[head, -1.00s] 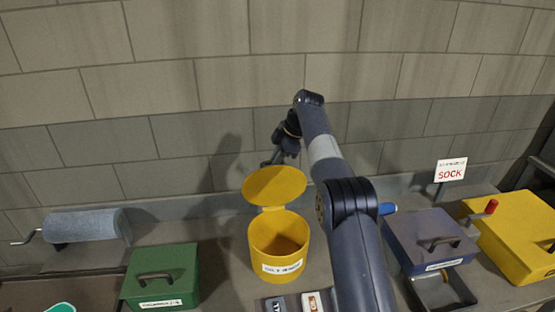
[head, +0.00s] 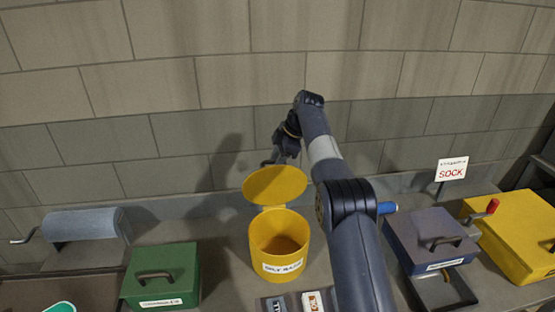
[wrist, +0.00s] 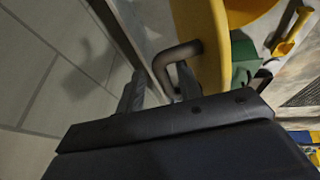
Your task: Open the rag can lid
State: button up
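The yellow rag can (head: 279,262) stands on the bench, with its mouth open and its inside showing empty. Its yellow lid (head: 275,186) is swung up and back on the hinge at the can's rear. The lid's edge also shows in the wrist view (wrist: 206,45), with a dark bent handle (wrist: 177,55) on its outer face. My gripper (head: 268,163) is behind the lid's top edge in the head view. In the wrist view, my gripper (wrist: 158,90) has its fingers apart, with the handle's end between them and a gap beside it.
A green box (head: 160,277) stands left of the can, and a grey roll (head: 82,224) with a crank lies farther left. A purple-grey box (head: 428,240) and a yellow box (head: 515,235) stand right. The block wall (head: 100,150) is close behind my gripper.

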jog(key=v, duration=0.2)
jog(key=shift+d+r, duration=0.2)
jog(key=shift+r, duration=0.15)
jog(key=s+d+b, duration=0.3)
jog(key=d+b, duration=0.2)
jog(key=d, duration=0.6)
jog(key=shift+d, duration=0.4)
jog(key=shift+r, duration=0.1)
jog(key=shift+a+r, duration=0.2)
jog(key=shift+a, duration=0.05)
jog(key=c, duration=0.3)
jog(key=s+a+r+t, duration=0.1)
jog(key=a+r, duration=0.1)
jog(key=s+a+r+m+t+b, duration=0.1)
jog(key=s+a+r, duration=0.1)
jog(key=a, duration=0.1)
jog(key=s+a+r+m+t+y+b, duration=0.1)
jog(key=a+r, duration=0.1)
jog(key=shift+s+a+r+t, duration=0.15)
jog(key=shift+s+a+t, duration=0.05)
jog(key=shift+s+t, duration=0.2)
grip_shut()
jog(key=p+x, duration=0.2)
jog(key=x, duration=0.8)
jog(key=shift+w, duration=0.1)
